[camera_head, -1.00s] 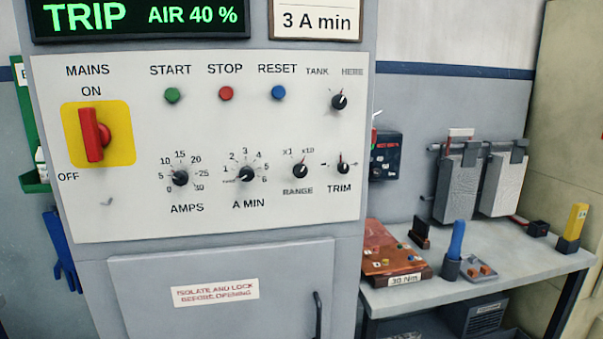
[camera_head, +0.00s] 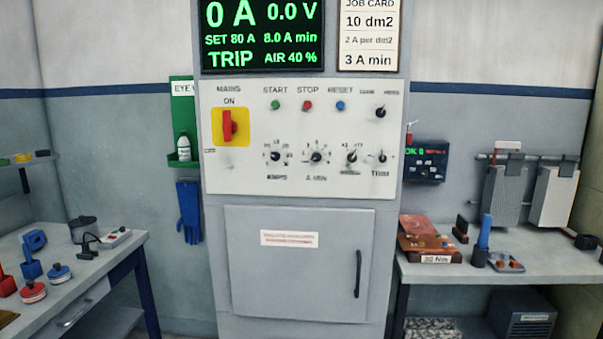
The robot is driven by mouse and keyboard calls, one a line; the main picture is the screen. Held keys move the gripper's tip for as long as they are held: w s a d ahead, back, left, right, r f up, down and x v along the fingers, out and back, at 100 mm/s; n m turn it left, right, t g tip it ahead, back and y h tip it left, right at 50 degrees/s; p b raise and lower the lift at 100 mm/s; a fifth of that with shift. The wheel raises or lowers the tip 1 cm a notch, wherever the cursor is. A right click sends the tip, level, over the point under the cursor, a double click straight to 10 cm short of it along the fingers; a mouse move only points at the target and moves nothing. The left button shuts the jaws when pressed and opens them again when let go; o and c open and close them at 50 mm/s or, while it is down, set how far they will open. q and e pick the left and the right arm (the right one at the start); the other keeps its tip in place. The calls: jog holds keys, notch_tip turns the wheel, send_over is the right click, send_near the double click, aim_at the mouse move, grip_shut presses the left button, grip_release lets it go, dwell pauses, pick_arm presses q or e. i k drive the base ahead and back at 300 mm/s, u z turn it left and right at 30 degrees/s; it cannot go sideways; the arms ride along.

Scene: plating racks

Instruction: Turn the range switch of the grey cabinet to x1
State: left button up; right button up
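The grey cabinet (camera_head: 215,225) stands in the middle of the view with a white control panel (camera_head: 235,180). The range switch (camera_head: 352,157) is a small black knob low on the right half of the panel, between the A MIN knob (camera_head: 316,157) and the TRIM knob (camera_head: 382,157). Its white pointer appears to lean up and right, toward the x10 side; the labels are blurred now. Neither of my grippers is in view, and nothing covers the switch.
The red MAINS handle (camera_head: 228,125) is on a yellow plate. The display (camera_head: 262,35) reads TRIP, 0 A, 0.0 V. A side table (camera_head: 85,285) stands left and a bench (camera_head: 450,275) right, both with items. Blue gloves (camera_head: 189,212) hang beside the cabinet.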

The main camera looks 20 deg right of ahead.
aim_at(352, 157)
jog(key=z, duration=0.7)
jog(key=i, duration=0.25)
jog(key=z, duration=0.15)
